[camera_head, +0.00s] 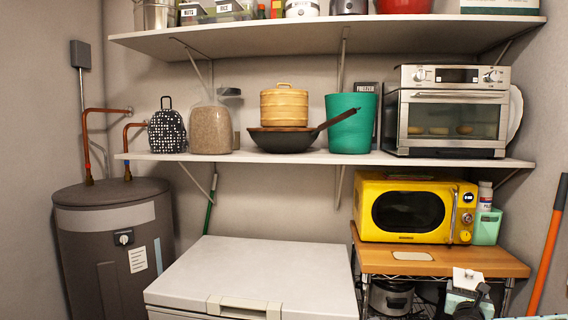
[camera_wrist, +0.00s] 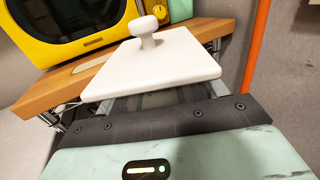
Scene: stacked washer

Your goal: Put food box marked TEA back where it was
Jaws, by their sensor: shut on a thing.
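A box with a flat white lid and a round white knob fills the middle of the wrist view; I take this lidded box (camera_wrist: 150,66) to be the TEA box, but no marking on it can be read. A greyish, see-through body shows under the lid. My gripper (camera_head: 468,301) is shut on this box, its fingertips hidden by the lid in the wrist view. In the head view the white lid (camera_head: 467,278) shows at the lower right, in front of the wooden-topped rack.
The top shelf (camera_head: 300,37) holds boxes marked NUTS and RICE (camera_head: 228,7), jars and pots. The middle shelf (camera_head: 240,157) holds a pan, a green bin and a toaster oven. A yellow microwave (camera_head: 400,208) stands on the wooden rack (camera_head: 400,261). The white chest's top (camera_head: 255,272) is clear.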

